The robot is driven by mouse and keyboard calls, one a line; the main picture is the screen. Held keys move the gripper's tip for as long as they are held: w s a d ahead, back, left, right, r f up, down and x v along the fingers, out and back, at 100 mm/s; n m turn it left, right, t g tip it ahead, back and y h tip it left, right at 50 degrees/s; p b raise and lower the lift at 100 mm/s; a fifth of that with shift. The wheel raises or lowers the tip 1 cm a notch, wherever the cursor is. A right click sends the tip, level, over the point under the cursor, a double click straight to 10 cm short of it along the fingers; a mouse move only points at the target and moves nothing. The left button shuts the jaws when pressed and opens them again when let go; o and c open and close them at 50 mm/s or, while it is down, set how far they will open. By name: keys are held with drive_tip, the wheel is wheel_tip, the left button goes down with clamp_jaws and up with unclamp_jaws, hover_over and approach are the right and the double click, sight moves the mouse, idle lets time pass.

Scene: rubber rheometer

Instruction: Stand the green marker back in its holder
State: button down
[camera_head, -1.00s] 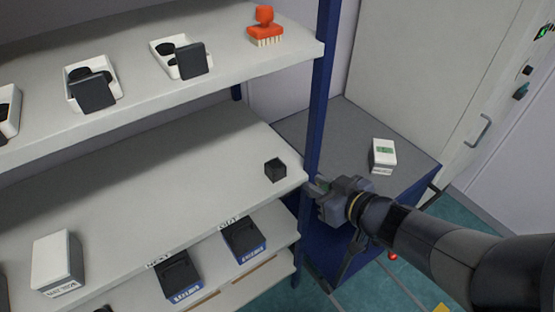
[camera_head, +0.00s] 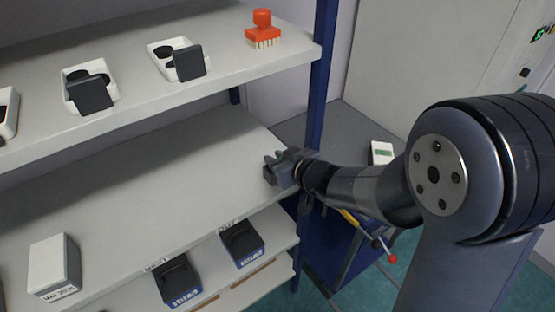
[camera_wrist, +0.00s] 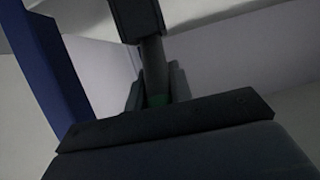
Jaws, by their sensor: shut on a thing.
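My gripper (camera_head: 284,167) is at the right end of the middle shelf, where it largely covers the small black holder in the head view. In the wrist view its two fingers (camera_wrist: 157,88) are shut on the marker (camera_wrist: 153,72), a dark grey rod with a green band low between the fingers. The marker's far end meets a dark block, the holder (camera_wrist: 137,18), at the top of the wrist view. I cannot tell whether the end is inside the holder or only against it.
A blue shelf post (camera_head: 320,85) stands just right of my gripper. The middle shelf (camera_head: 140,170) is mostly clear, with a white box (camera_head: 52,265) at its left front. A red stamp-like thing (camera_head: 262,30) stands on the shelf above. A white-and-green box (camera_head: 382,153) sits on the cart behind.

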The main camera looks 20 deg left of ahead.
drive_tip(key=shift+f, duration=0.25)
drive_tip(key=shift+w+f, duration=0.1)
drive_tip(key=shift+f, duration=0.15)
drive_tip(key=c, duration=1.3)
unclamp_jaws()
drive_tip(key=v, duration=1.1)
drive_tip(key=shift+w, duration=0.15)
